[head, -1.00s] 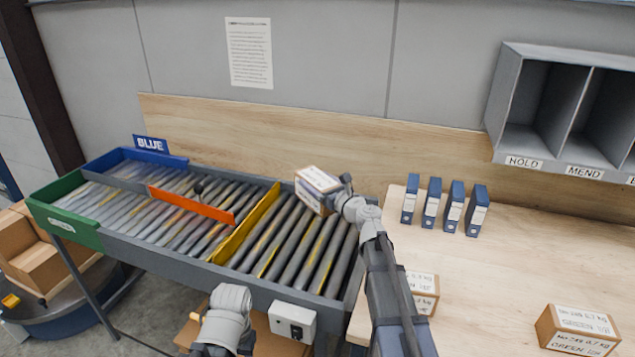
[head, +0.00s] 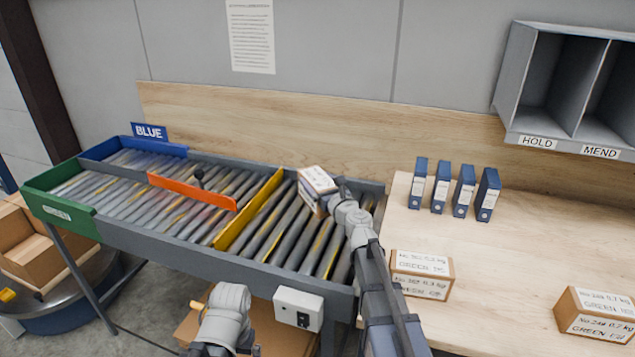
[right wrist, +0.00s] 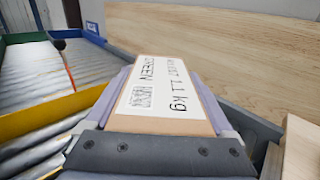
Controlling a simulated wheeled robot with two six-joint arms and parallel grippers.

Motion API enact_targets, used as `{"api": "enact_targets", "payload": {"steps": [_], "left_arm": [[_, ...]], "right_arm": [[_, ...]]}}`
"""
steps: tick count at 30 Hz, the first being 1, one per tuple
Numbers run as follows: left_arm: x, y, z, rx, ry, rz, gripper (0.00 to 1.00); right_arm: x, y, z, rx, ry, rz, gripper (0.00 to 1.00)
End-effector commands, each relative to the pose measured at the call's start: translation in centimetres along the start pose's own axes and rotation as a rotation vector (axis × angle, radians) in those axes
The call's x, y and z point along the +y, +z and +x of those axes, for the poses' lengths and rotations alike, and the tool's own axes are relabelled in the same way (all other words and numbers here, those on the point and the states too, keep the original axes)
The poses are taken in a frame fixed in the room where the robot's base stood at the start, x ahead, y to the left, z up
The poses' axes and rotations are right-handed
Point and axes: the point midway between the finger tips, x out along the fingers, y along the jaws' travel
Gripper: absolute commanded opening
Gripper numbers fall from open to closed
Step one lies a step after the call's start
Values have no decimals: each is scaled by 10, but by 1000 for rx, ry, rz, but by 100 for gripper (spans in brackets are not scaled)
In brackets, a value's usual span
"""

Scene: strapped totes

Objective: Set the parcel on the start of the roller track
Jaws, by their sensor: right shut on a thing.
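My right gripper (head: 321,201) is shut on the parcel (head: 316,181), a small brown box with white labels. It holds the parcel at the back of the roller track's right-hand section (head: 290,235), right of the yellow divider. In the right wrist view the parcel (right wrist: 165,95) sits between the fingers, with its label reading GREEN and a weight in kg. I cannot tell whether its underside touches the rollers. Part of my left arm shows below the track's front rail, but its fingers are not visible.
An orange divider arm (head: 192,190) crosses the track farther left, before the green (head: 60,215) and blue (head: 135,152) ends. A control box (head: 299,307) hangs on the front rail. On the right bench are blue binders (head: 440,187) and two more parcels (head: 421,275) (head: 596,315).

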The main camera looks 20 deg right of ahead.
Motion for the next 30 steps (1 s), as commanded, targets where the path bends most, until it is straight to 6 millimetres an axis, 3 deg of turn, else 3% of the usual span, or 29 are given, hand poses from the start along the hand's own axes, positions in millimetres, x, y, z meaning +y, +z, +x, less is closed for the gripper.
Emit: {"api": "enact_targets", "payload": {"steps": [11,30], "left_arm": [[1,-1,15,0,0,0,100],[6,-4,66,0,0,1,100]], "right_arm": [[0,-15,0,-1,1,2,0],[0,-66,0,-1,1,2,0]]}}
